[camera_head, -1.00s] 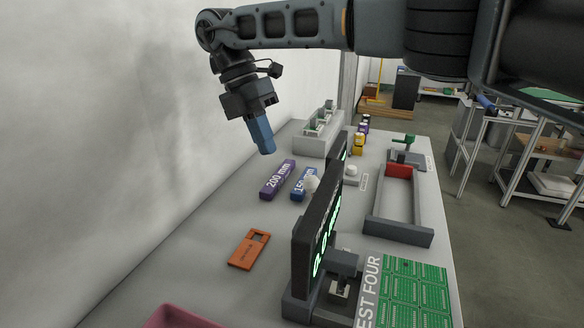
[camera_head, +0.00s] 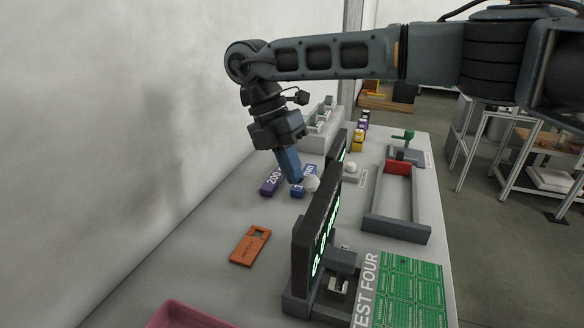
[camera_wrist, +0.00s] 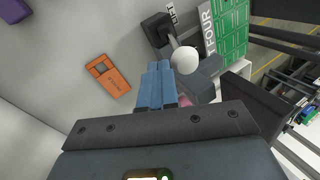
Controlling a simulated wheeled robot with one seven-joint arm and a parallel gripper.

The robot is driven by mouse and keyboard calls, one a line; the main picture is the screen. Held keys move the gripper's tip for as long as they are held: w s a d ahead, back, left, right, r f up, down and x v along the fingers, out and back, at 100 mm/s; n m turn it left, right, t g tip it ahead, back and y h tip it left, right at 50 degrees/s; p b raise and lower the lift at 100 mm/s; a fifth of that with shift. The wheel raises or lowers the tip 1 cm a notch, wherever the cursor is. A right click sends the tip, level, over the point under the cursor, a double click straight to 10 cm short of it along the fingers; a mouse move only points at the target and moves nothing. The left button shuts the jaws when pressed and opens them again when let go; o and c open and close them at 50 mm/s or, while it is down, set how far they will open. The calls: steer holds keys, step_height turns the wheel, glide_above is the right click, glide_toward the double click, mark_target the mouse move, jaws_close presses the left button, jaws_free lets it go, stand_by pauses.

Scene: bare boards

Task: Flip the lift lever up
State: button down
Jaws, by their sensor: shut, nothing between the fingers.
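The lift lever shows in the wrist view as a thin grey arm ending in a white ball knob (camera_wrist: 184,60). It comes from a dark block (camera_wrist: 157,30) beside a small label that seems to read LIFT. In the head view a white ball (camera_head: 312,184), apparently the same knob, shows beside the dark display panel (camera_head: 318,225), which hides the rest of the lever. My gripper (camera_head: 295,181) points down with its blue fingers together and empty. In the wrist view the fingertips (camera_wrist: 160,66) are just left of the knob; I cannot tell whether they touch it.
Purple (camera_head: 271,185) and blue (camera_head: 297,192) labelled blocks lie behind and beside my fingers. An orange plate (camera_head: 249,246) lies on the bench, with clear bench around it. A green circuit panel (camera_head: 403,290) and a grey frame (camera_head: 400,230) are right of the display.

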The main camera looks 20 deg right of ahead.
steer(key=shift+d, duration=0.15)
steer(key=shift+s+d+r+t+y, duration=0.15)
steer(key=shift+s+r+t+y, duration=0.05)
steer(key=shift+t+y, duration=0.2)
steer(key=shift+s+d+r+t+y, duration=0.1)
steer(key=shift+s+d+t+y, duration=0.05)
steer(key=shift+t+y, duration=0.15)
steer(key=shift+s+d+r+t+y+b, duration=0.2)
steer(key=shift+s+d+b, duration=0.1)
steer(key=shift+s+d, duration=0.15)
steer(key=shift+s+d+r+t+y+b, duration=0.15)
steer(key=shift+s+d+t+y+b, duration=0.1)
steer(key=shift+s+d, duration=0.2)
steer(key=s+d+t+y+b, duration=0.4)
steer(key=s+d+b, duration=0.1)
steer(key=b, duration=0.4)
steer(key=shift+s+d+f, duration=0.15)
steer(key=shift+s+d, duration=0.15)
